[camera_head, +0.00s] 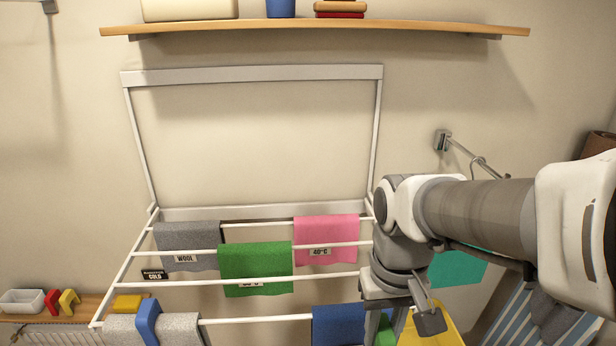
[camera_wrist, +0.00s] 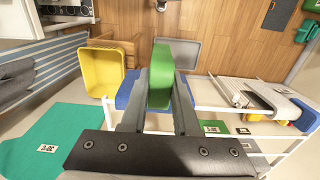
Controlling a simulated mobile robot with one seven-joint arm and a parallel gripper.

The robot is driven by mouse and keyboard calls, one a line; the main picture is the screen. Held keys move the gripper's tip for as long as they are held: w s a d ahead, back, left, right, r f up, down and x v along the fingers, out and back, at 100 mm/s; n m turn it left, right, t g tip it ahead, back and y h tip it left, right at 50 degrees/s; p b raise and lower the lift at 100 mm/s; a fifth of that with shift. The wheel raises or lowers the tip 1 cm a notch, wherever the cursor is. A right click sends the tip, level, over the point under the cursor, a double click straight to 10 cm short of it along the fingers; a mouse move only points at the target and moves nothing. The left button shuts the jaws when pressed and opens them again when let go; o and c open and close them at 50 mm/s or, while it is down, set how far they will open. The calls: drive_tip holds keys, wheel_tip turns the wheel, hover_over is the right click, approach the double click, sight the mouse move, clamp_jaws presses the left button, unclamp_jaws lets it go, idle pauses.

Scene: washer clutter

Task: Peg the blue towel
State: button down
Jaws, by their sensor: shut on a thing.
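The blue towel (camera_head: 337,326) hangs over the front rod of the white drying rack (camera_head: 258,319), at its right end. My gripper (camera_wrist: 159,98) is shut on a green peg (camera_wrist: 162,70). In the head view the green peg (camera_head: 385,331) shows just right of the blue towel, partly hidden by my arm. In the wrist view the blue towel (camera_wrist: 127,88) shows behind the peg and fingers. I cannot tell whether the peg touches the towel or rod.
Grey (camera_head: 187,240), green (camera_head: 255,262) and pink (camera_head: 327,235) towels hang on rods behind. A blue peg (camera_head: 148,320) sits on a grey towel (camera_head: 185,328) at front left. A yellow basket (camera_wrist: 105,68) stands below. Red and yellow pegs (camera_head: 69,301) lie on a left ledge.

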idle(0.4)
drive_tip(key=p, duration=0.1)
approach(359, 311)
drive_tip(key=shift+w+f, duration=0.2)
drive_tip(key=shift+w, duration=0.1)
wheel_tip(359, 311, down, 7)
drive_tip(key=b, duration=0.5)
drive_tip(key=shift+r, duration=0.15)
drive_tip(key=shift+s+f, duration=0.15)
drive_tip(key=shift+f, duration=0.25)
idle(0.4)
drive_tip(key=shift+s+f, duration=0.1)
drive_tip(key=c, duration=0.8)
unclamp_jaws()
drive_tip(key=shift+b, duration=0.3)
drive_tip(key=shift+c, duration=0.2)
drive_tip(key=shift+w+r+p, duration=0.25)
drive_tip(key=shift+r+p, duration=0.5)
drive_tip(key=shift+r, duration=0.1)
wheel_tip(359, 311, up, 7)
drive_tip(key=p, duration=0.5)
drive_tip(key=shift+f, duration=0.1)
